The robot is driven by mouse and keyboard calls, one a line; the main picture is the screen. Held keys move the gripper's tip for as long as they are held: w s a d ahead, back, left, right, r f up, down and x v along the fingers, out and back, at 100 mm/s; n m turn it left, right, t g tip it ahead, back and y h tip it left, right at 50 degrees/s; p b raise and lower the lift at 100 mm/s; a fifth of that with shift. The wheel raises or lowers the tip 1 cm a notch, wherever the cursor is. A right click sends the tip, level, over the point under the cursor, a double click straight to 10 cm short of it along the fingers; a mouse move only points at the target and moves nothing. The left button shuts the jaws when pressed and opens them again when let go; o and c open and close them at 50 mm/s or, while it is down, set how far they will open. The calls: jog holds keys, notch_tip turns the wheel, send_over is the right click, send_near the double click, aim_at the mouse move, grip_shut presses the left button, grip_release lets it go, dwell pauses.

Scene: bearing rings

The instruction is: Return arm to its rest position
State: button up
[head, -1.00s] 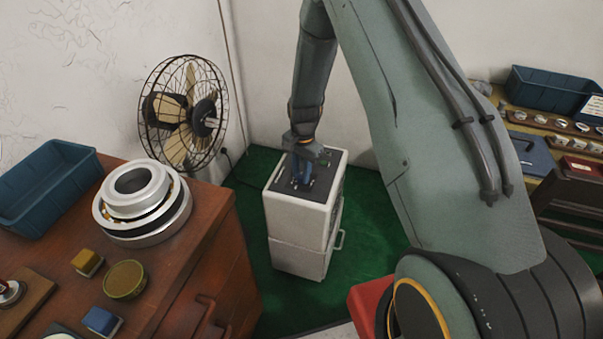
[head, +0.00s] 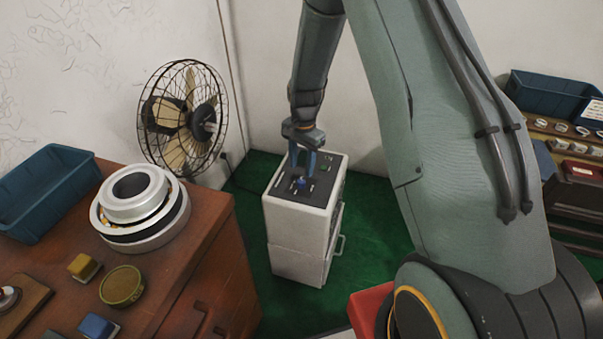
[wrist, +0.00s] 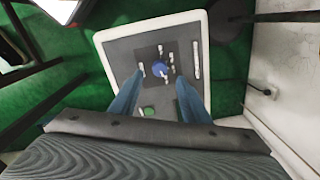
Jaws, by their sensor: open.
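My gripper (head: 303,162) is above the dark top panel of a white cabinet (head: 293,247), pointing down. Its two blue fingers are spread apart with nothing held between them. In the wrist view my gripper (wrist: 160,92) also shows open, with a round blue knob (wrist: 158,68) on the panel below, between and beyond the fingers. The blue knob also shows in the head view (head: 299,183), just under the fingertips. A green button (wrist: 149,111) sits on the panel near the left finger. My arm reaches down from the upper right of the head view.
A wooden cabinet at left bears stacked bearing rings (head: 140,208), a blue bin (head: 45,190) and small blocks. A wire-cage fan (head: 182,118) stands behind. A table at right holds another blue bin (head: 550,95) and rings. Green floor (head: 370,225) is open around the white cabinet.

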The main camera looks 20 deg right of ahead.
jog(key=shift+r, duration=0.7)
jog(key=shift+s+r, duration=0.2)
jog(key=shift+r, duration=0.05)
jog(key=s+r+n, duration=0.5)
jog(key=s+r, duration=0.3)
jog(key=s, duration=0.6)
jog(key=s+r+n, duration=0.5)
jog(key=s+r, duration=0.4)
jog(key=s, duration=0.5)
jog(key=shift+s+a+r+n, duration=0.15)
jog(key=shift+s+a+n, duration=0.15)
jog(key=shift+s+n, duration=0.1)
